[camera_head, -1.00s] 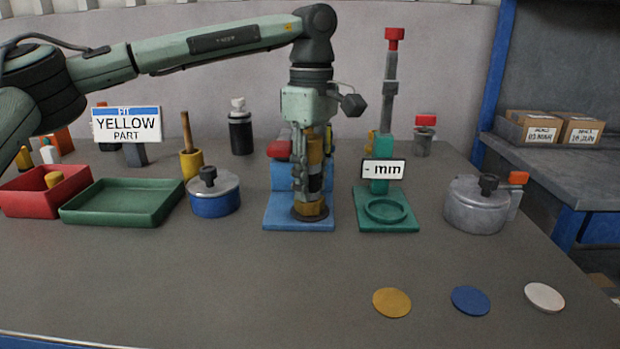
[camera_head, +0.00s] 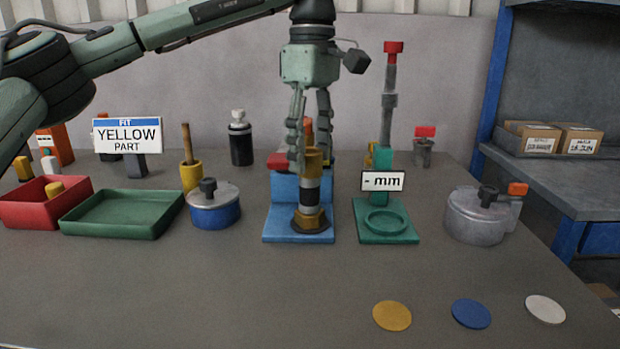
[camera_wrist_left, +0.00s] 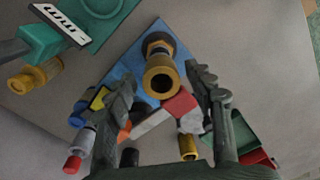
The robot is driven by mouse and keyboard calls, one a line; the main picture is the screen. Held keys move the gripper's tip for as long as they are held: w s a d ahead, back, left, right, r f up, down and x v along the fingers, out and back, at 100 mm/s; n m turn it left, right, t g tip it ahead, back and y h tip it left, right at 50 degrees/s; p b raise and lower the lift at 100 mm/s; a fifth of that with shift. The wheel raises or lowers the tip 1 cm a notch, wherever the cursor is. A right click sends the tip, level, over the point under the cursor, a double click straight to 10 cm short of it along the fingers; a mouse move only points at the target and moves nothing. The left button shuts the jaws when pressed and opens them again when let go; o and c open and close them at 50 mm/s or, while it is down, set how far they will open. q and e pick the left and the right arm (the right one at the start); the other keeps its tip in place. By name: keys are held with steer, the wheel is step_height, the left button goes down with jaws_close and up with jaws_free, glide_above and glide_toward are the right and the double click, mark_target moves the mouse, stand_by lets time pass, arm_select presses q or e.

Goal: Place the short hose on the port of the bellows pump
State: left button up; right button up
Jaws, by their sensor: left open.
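A hollow yellow tube with black and white bands (camera_head: 312,180) stands upright in a brass hexagonal collar (camera_head: 312,220) on a blue stand (camera_head: 272,228). I take the tube for the short hose and the stand for the bellows pump, but no label confirms this. The tube's open end (camera_wrist_left: 161,80) faces the left wrist camera. My left gripper (camera_head: 311,145) is open, with its fingers at and above the tube's top. In the wrist view the fingers (camera_wrist_left: 163,92) are spread either side of the tube, apart from it. My right gripper is not in view.
A blue pot (camera_head: 215,212), green tray (camera_head: 125,230) and red bin (camera_head: 28,212) stand left. A green gauge stand (camera_head: 365,236) and grey pot (camera_head: 475,222) stand right. Several coloured discs lie at the front right. The front left of the table is clear.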

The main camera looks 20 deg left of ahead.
arm_select(q)
step_height(320, 180, up, 5)
steer(key=shift+f, duration=0.1)
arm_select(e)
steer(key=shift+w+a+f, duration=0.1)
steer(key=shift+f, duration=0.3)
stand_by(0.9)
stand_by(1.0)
